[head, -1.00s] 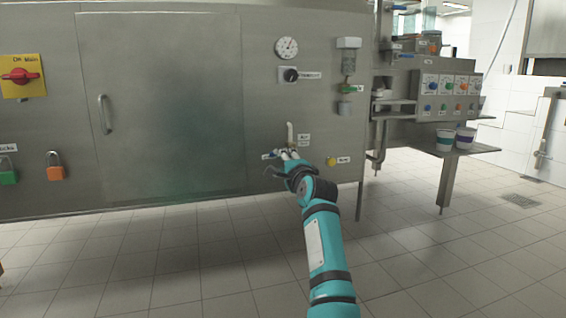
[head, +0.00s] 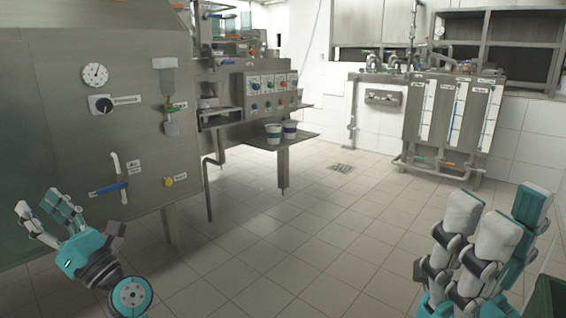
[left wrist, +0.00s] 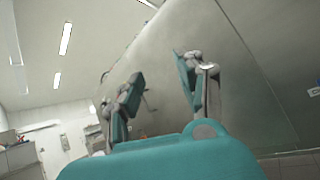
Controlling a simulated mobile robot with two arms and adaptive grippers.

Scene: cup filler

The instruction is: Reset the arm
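My left gripper (head: 48,222) is at the lower left of the head view, in front of the steel cabinet and apart from it. Its fingers are spread and nothing is between them. The left wrist view shows the same open fingers (left wrist: 160,95) with a clear gap, the cabinet wall behind them. My right gripper (head: 490,235) is at the lower right of the head view, fingers pointing up. Its fingers stand apart and I see nothing held.
The steel cabinet (head: 90,140) with a blue-handled valve (head: 110,188) is at the left. Two cups (head: 282,131) stand on a small shelf (head: 305,137). Steel tanks (head: 450,115) are at the back right. The tiled floor (head: 270,230) between is free.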

